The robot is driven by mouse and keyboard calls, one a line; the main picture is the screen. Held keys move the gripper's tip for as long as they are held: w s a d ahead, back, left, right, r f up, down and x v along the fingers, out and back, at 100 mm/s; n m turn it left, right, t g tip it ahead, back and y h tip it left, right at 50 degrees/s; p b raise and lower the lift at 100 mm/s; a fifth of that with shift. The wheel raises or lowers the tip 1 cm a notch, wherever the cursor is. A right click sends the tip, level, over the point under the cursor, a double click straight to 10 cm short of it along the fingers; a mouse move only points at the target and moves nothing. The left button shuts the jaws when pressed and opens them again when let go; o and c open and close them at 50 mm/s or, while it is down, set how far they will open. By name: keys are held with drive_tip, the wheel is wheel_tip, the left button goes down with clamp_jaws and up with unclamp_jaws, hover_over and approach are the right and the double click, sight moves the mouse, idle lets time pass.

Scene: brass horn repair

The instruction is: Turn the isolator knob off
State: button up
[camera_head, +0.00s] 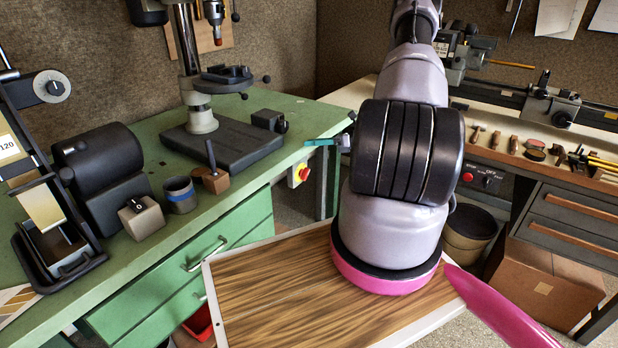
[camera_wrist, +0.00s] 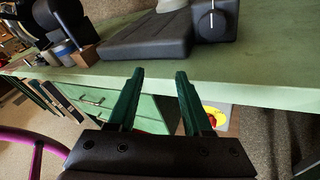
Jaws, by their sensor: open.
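A red knob on a yellow plate (camera_head: 300,173), which looks like the isolator, sits on a pale box at the right end of the green bench, just below the top. In the wrist view the yellow plate (camera_wrist: 216,112) shows low right, partly hidden behind the right finger, so the knob's angle cannot be read. My gripper (camera_head: 312,142) shows as a teal finger beside the bench edge, above and slightly right of the knob. In the wrist view my gripper (camera_wrist: 160,74) has two separated teal fingers with nothing held between them. It does not grip the knob.
The green bench (camera_head: 245,160) carries a drill press base (camera_head: 222,140) and a dark box with a pointer dial (camera_wrist: 212,20). A grey switch box (camera_head: 141,217) and a blue-banded cup (camera_head: 180,195) stand farther left. A lathe bench (camera_head: 500,150) is at right.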

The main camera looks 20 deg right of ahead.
sight(307, 175)
drive_tip(key=s+d+f+m+t+h, duration=0.25)
drive_tip(key=f+m, duration=0.25)
drive_tip(key=f, duration=0.4)
drive_tip(key=s+d+f+m+t+h, duration=0.1)
drive_tip(key=d+f+m+t+h, duration=0.15)
drive_tip(key=f+m+t, duration=0.4)
drive_tip(key=w+a, duration=0.1)
drive_tip(key=w, duration=0.2)
drive_tip(key=w+a+f+n+g, duration=0.1)
drive_tip(key=w+a, duration=0.1)
drive_tip(key=w, duration=0.1)
drive_tip(key=w+a+g, duration=0.1)
drive_tip(key=w, duration=0.2)
drive_tip(key=shift+a+f, duration=0.2)
drive_tip(key=shift+f, duration=0.2)
clamp_jaws()
